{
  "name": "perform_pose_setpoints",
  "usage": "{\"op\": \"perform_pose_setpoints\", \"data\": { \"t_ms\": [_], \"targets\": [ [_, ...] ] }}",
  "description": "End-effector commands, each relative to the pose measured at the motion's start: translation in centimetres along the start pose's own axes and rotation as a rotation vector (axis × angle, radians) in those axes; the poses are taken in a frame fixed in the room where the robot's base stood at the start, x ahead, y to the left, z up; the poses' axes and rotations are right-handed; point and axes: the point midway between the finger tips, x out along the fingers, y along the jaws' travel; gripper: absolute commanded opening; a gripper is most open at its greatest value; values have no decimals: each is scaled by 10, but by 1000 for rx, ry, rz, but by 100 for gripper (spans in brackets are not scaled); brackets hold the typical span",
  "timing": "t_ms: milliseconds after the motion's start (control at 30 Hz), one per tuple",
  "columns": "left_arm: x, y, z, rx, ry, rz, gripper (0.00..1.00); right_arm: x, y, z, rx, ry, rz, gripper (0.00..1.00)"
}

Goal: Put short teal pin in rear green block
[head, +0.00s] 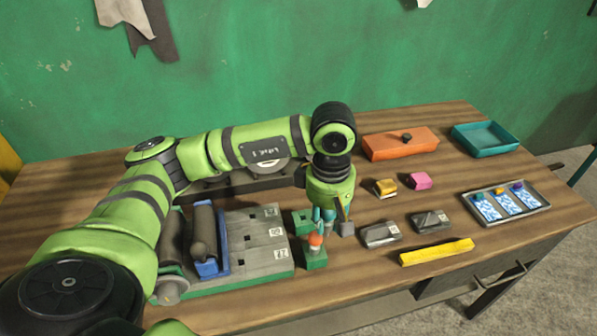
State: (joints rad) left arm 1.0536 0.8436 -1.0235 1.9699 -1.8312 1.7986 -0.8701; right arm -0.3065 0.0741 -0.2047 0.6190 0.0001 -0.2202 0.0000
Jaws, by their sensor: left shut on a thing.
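My left gripper (331,222) points down just right of the green blocks, shut on what looks like the short teal pin (329,216), a small teal piece largely hidden between the fingers. The rear green block (301,222) stands left of the gripper, partly covered by it. The front green block (313,261) stands nearer to me, with an orange-topped piece (316,240) upright at it. I cannot tell whether the held pin touches either block. My right gripper is out of view.
A grey board on a green base (262,278) with rollers stands to the left. Grey blocks (381,235), a yellow bar (436,252), an orange box (399,145), a teal tray (486,140) and a metal tray (541,190) lie to the right. Bare wood lies between them.

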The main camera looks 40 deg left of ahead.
Motion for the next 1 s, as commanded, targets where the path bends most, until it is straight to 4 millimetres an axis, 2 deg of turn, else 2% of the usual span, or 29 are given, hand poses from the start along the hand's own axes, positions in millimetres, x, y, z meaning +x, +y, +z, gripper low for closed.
{"op": "perform_pose_setpoints", "data": {
  "t_ms": [333, 800, 1000],
  "targets": [
    [-6, 17, -33, -988, -4, 5, 0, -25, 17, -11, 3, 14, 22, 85],
    [-4, 28, -89, -2455, 10, 19, 0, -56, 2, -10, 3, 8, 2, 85],
    [-1, 27, -107, -2910, 20, 36, 0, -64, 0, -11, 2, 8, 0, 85]
  ]
}}
